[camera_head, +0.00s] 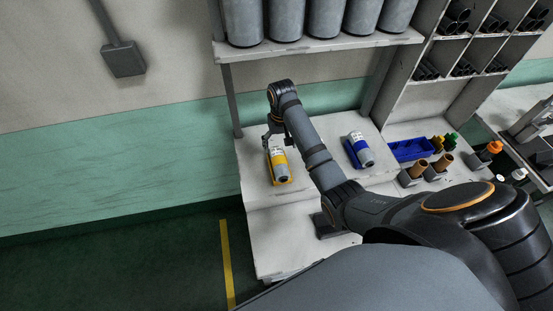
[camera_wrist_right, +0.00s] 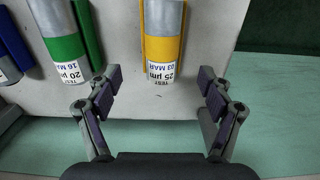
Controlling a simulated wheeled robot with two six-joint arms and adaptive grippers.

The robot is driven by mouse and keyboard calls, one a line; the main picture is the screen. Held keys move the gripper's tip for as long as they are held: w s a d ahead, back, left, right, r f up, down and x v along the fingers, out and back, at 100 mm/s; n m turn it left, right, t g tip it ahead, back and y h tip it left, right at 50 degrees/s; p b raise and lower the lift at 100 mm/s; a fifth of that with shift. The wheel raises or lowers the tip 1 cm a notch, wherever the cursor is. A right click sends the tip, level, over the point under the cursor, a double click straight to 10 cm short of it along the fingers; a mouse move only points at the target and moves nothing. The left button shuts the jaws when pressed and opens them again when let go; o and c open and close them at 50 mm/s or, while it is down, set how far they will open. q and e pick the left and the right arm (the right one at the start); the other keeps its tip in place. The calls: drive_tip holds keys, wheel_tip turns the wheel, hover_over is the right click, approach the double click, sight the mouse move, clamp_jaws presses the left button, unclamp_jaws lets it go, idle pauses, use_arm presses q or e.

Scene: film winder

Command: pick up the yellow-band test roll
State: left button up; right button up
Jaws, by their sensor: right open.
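The yellow-band test roll (camera_head: 279,165) is a grey cylinder with a yellow band and a white label, lying in a yellow holder on the left of the white bench. In the right wrist view the yellow-band roll (camera_wrist_right: 163,22) lies ahead in the middle, its label upside down and reading 25 µm. My right gripper (camera_wrist_right: 160,76) is open and empty. Its fingertips appear on either side of the roll's labelled end, apart from it; I cannot tell the height gap. In the head view my right gripper (camera_head: 270,136) is small, just behind the roll. My left gripper is not in view.
A green-band roll (camera_wrist_right: 63,45) and a blue-band roll (camera_head: 360,150) lie on the same bench (camera_head: 250,195). My right arm hides the green one in the head view. Several large grey rolls (camera_head: 285,20) stand on a shelf above. A blue bin (camera_head: 410,149) is farther right.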

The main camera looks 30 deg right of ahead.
sight(279, 159)
drive_tip(key=f, duration=0.3)
drive_tip(key=shift+s+f+p, duration=0.35)
drive_tip(key=shift+p, duration=0.05)
drive_tip(key=shift+w+f, duration=0.2)
drive_tip(key=shift+f, duration=0.1)
drive_tip(key=shift+w+a+f+p, duration=0.1)
drive_tip(key=shift+f+p, duration=0.25)
drive_tip(key=shift+f, duration=0.2)
drive_tip(key=shift+w+a+f+p, duration=0.1)
drive_tip(key=shift+f+p, duration=0.25)
drive_tip(key=shift+f, duration=0.2)
wheel_tip(279, 159, down, 3)
drive_tip(key=shift+r, duration=0.1)
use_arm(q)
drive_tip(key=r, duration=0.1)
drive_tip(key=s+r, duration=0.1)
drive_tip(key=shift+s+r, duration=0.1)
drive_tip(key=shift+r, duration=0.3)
use_arm(e)
drive_tip(key=c, duration=1.5)
drive_tip(key=shift+o, duration=0.2)
